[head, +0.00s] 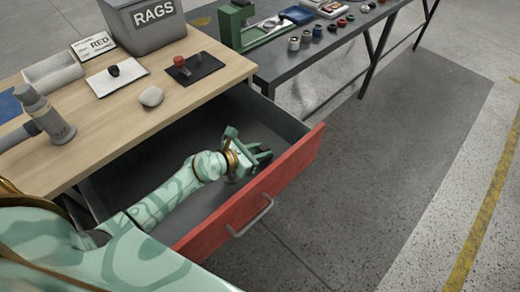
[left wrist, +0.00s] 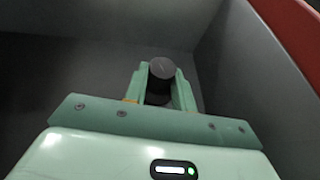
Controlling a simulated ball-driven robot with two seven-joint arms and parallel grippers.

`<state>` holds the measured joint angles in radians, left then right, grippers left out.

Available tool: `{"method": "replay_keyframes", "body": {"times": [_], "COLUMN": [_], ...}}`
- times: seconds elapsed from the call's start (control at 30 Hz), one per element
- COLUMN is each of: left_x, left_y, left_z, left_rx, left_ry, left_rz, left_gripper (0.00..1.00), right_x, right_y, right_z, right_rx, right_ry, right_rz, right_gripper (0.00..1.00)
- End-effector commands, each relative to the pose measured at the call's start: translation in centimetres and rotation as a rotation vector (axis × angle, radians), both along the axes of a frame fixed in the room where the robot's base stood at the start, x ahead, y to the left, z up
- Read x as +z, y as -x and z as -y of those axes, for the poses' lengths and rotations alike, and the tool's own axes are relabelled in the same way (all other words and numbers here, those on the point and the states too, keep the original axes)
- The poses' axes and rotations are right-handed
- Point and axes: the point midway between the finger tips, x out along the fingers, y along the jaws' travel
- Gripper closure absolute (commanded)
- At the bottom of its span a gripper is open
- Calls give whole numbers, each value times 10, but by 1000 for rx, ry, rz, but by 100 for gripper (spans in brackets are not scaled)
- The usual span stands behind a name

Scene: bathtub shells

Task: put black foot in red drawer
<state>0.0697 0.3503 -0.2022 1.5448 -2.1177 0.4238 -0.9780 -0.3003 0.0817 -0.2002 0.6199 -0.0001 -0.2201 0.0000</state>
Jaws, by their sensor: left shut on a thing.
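The red drawer (head: 290,173) is pulled open below the wooden workbench, and its grey inside shows. My left gripper (head: 262,157) reaches into the drawer space, near the far right part of the red front. In the left wrist view the gripper (left wrist: 160,88) is shut on the black foot (left wrist: 161,69), a short dark round piece between the two fingers. Dark grey drawer walls surround it there. I cannot tell whether the foot touches the drawer floor. My right gripper is not in view.
A dark table (head: 300,58) stands behind.

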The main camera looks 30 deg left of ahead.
Motion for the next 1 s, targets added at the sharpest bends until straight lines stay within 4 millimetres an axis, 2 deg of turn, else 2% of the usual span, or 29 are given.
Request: {"method": "replay_keyframes", "body": {"times": [0.23, 0.27, 0.33, 0.63, 0.77, 1.0], "left_x": [-6, -7, -7, -7, 10, 31], "left_y": [0, 1, 1, 2, 2, 50], "left_z": [0, 0, 0, 0, 0, -25], "left_rx": [0, 0, 0, -1, 1, -1], "left_ry": [-1, -1, -1, 0, 0, -3], "left_rz": [-2, -3, -4, -8, -4, -4], "left_gripper": [97, 71, 52, 52, 52, 52], "right_x": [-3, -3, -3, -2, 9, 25], "right_y": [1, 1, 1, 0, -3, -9], "right_z": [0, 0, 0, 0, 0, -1], "right_rx": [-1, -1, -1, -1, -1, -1], "right_ry": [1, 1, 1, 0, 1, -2], "right_rz": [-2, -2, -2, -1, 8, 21], "right_gripper": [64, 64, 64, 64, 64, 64]}}
